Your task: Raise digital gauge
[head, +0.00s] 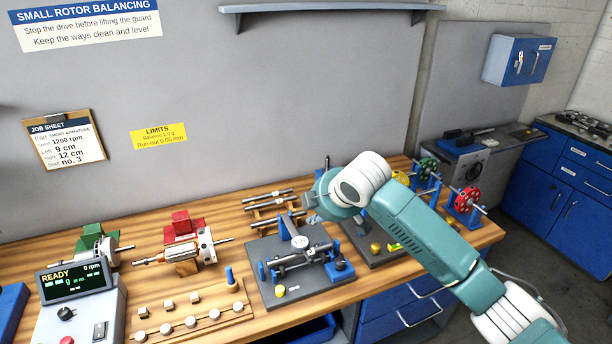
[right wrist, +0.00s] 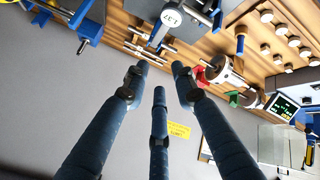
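The digital gauge (head: 300,242) is a small round grey-white dial on a blue post above the dark base plate (head: 270,292) of a bench fixture. A shaft lies across that fixture below the dial. In the right wrist view the gauge (right wrist: 172,17) shows at the top edge, upside down, with its post partly cut off. My right gripper (right wrist: 160,76) has its three dark fingers spread, with nothing between them. Its tips point toward the bench and wall, apart from the gauge. In the head view my right wrist hides most of the fingers. My left gripper is out of view.
A balancing readout box (head: 75,280) stands at the left. A rotor (head: 185,250) and a row of pale knobs on a wooden block (head: 195,315) lie left of the fixture. A second fixture with yellow parts stands partly behind my right arm. Racked shafts (head: 270,205) lie behind the gauge.

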